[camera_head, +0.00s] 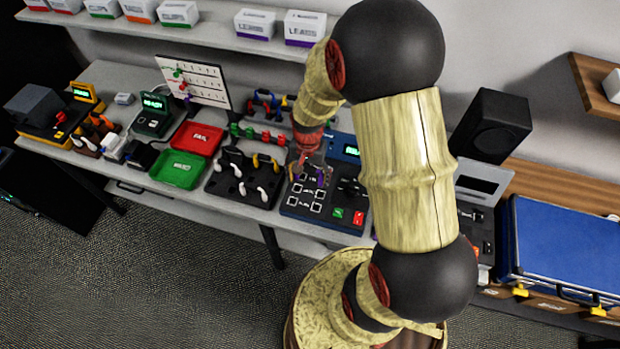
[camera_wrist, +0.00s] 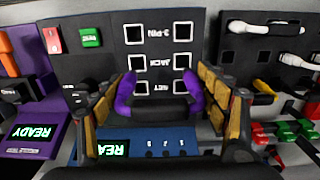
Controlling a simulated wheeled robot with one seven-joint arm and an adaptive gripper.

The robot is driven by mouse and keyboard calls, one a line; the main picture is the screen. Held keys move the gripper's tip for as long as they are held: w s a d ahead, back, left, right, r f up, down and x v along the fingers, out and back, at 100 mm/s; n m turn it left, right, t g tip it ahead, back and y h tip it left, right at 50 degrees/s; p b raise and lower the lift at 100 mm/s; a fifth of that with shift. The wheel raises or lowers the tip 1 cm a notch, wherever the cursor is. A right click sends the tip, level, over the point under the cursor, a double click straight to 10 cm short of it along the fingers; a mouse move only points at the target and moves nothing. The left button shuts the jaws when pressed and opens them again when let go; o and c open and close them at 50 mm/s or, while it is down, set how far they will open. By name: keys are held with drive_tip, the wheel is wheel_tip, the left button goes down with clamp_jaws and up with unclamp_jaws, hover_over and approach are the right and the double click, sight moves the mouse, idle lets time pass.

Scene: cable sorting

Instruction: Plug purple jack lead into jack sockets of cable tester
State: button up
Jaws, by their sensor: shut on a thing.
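The cable tester (camera_head: 330,207) is a dark panel with rows of square, white-rimmed sockets and green and red buttons. In the wrist view (camera_wrist: 158,42) its rows read 3-PIN, JACK and NET, upside down. My gripper (camera_head: 309,172) is over the tester's upper part, shut on the purple jack lead (camera_head: 320,178). In the wrist view the lead's two purple ends (camera_wrist: 193,91) sit between my fingers (camera_wrist: 162,100), joined by a dark middle. The ends lie near the JACK and NET rows; both JACK sockets (camera_wrist: 182,62) show uncovered. Contact with the panel cannot be told.
A black holder (camera_head: 240,190) with white- and yellow-ended leads stands left of the tester. Green (camera_head: 178,170) and red (camera_head: 199,138) trays lie further left. Green- and red-ended leads stand behind. Another device with a READY screen (camera_wrist: 30,133) is close beside the tester.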

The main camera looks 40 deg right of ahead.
sight(309, 191)
drive_tip(key=shift+f+b, duration=1.55)
drive_tip(key=shift+f, duration=0.8)
drive_tip(key=shift+f+b, duration=0.35)
drive_tip(key=shift+f, duration=0.55)
idle(0.8)
drive_tip(key=o, duration=1.2)
drive_tip(key=shift+o, duration=1)
wheel_tip(309, 191, up, 8)
drive_tip(key=p, duration=0.5)
drive_tip(key=shift+p, duration=0.4)
